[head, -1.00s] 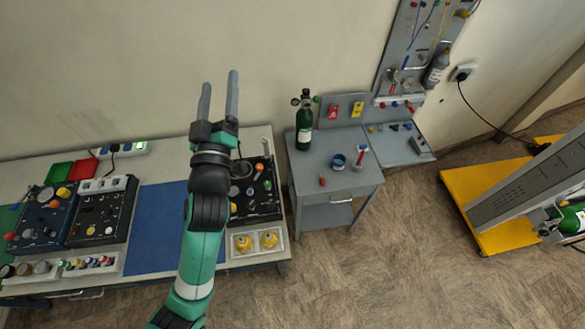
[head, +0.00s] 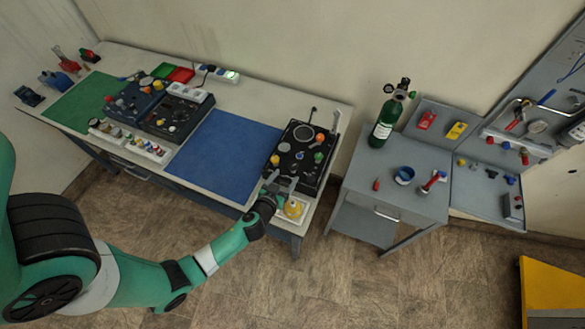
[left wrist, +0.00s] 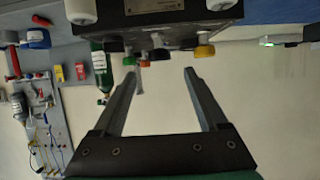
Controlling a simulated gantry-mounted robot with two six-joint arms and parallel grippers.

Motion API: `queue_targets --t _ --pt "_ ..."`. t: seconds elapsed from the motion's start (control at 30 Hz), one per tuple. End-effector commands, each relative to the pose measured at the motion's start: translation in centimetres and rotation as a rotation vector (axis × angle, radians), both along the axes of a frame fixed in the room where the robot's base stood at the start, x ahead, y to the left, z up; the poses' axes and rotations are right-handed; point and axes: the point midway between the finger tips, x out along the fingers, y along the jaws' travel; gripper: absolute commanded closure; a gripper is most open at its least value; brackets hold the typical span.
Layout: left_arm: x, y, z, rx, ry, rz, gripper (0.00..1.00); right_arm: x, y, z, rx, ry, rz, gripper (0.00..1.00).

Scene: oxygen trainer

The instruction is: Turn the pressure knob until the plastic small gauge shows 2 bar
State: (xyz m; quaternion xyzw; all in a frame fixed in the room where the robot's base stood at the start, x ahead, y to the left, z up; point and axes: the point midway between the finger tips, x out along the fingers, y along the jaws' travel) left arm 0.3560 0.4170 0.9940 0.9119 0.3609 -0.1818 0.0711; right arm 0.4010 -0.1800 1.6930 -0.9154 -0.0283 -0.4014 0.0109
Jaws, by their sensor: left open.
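The black trainer panel (head: 298,178) sits at the right end of the long bench. On it are a round dial (head: 303,132), a yellow knob (head: 275,160), a green knob (head: 318,157) and an orange knob (head: 320,138). Which knob sets pressure and which dial is the small gauge I cannot tell; no reading is legible. My left gripper (head: 280,184) is at the panel's front edge, open. In the left wrist view, its fingers (left wrist: 161,73) are apart, pointing toward the upside-down panel with green (left wrist: 129,60) and yellow (left wrist: 205,51) knobs. My right gripper is not in view.
A white tray (head: 280,215) with yellow parts lies just in front of the panel, close under my left gripper. A blue mat (head: 225,155) is to its left. A grey side table (head: 395,190) with a green cylinder (head: 386,125) stands to the right, across a gap.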

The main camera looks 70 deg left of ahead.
Motion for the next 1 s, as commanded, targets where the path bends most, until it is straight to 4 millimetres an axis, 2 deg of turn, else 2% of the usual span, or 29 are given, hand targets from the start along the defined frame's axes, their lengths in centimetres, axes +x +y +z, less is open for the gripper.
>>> queue_targets --t 0.1,0.3,0.67,1.0 --pt "1.9 1.9 -1.3 0.000 -0.002 0.004 0.24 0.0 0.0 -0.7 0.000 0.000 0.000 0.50" --pt "4.1 3.9 -2.5 -0.001 -0.002 0.001 0.24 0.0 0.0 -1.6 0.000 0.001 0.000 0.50" --pt "4.7 4.4 -2.6 -0.001 -0.001 0.001 0.24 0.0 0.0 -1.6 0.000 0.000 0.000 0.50" --pt "4.7 4.4 -2.6 -0.001 -0.001 0.000 0.85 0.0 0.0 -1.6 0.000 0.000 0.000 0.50"
